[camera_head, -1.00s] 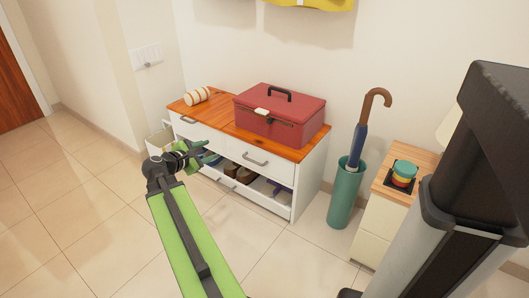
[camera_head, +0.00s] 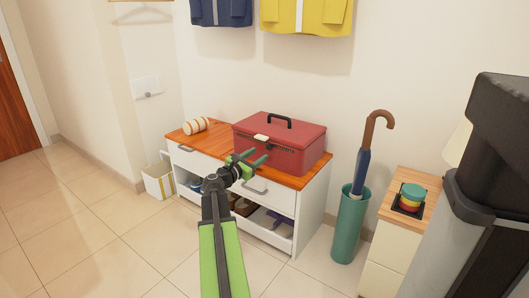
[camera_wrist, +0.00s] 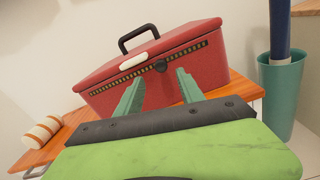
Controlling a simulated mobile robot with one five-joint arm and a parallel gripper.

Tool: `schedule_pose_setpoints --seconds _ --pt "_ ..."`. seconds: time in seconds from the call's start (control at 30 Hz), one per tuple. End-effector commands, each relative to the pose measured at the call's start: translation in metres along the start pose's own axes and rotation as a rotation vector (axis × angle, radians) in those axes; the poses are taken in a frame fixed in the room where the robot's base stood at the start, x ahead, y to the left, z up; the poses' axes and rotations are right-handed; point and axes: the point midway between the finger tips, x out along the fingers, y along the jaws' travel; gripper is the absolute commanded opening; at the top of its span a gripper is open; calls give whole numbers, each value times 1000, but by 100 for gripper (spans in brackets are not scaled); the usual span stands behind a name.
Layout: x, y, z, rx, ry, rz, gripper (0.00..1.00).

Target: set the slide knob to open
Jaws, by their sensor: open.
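A red lidded box (camera_head: 278,143) with a black top handle stands on the wooden top of a low white cabinet. In the wrist view a dark, yellow-marked strip (camera_wrist: 190,50) runs along the front of the box (camera_wrist: 210,75) below the lid edge. A round black knob (camera_wrist: 161,66) sits on that strip, with a cream tab (camera_wrist: 133,61) just above and left of it. My gripper (camera_head: 257,159) is open and empty in front of the box; in the wrist view its green fingertips (camera_wrist: 160,75) flank the knob from below. I cannot tell whether they touch it.
A striped roll (camera_head: 195,125) lies on the left of the cabinet top (camera_head: 185,138). A teal umbrella stand (camera_head: 348,225) and a small side cabinet (camera_head: 390,235) are to the right. A wall plate with a small knob (camera_head: 148,94) is at left. Tiled floor is clear at front left.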

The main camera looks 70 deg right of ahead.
Motion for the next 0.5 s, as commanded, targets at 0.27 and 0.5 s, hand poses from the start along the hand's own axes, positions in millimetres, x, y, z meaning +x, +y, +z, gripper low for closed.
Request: schedule_pose_setpoints --seconds 0.27,0.5 --pt "57 2 -1 1 0 0 45" --pt "68 1 0 1 1 1 45"
